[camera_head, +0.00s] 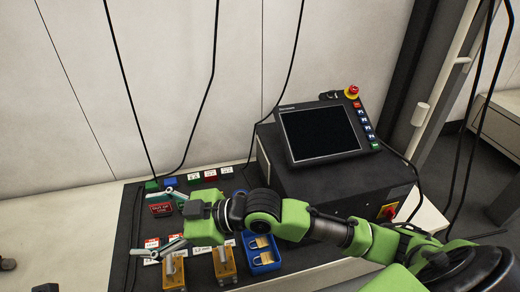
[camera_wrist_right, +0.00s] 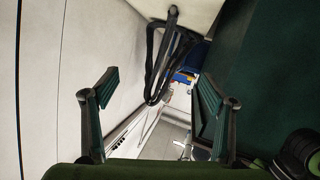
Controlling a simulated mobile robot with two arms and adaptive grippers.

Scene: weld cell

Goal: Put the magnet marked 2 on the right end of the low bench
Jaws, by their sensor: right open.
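My right gripper (camera_head: 172,220) reaches in from the right over the dark mat (camera_head: 128,225), its two fingers spread apart with nothing between them. It also shows in the right wrist view (camera_wrist_right: 157,92), open and empty, facing a pale wall and a black looped cable. No magnet with a readable 2 shows in either view. Small coloured blocks stand in a row at the back of the mat, including a red one (camera_head: 210,175) and a blue one (camera_head: 170,183); their marks are too small to read. My left gripper is not in view.
A pale bench top (camera_head: 70,235) runs along the wall. A screen (camera_head: 320,132) sits on a black cabinet at the right. A blue tray (camera_head: 276,265) holds brass-coloured padlocks beside orange blocks (camera_head: 224,264). A red sign (camera_head: 160,210) lies near my gripper. Black cables hang behind.

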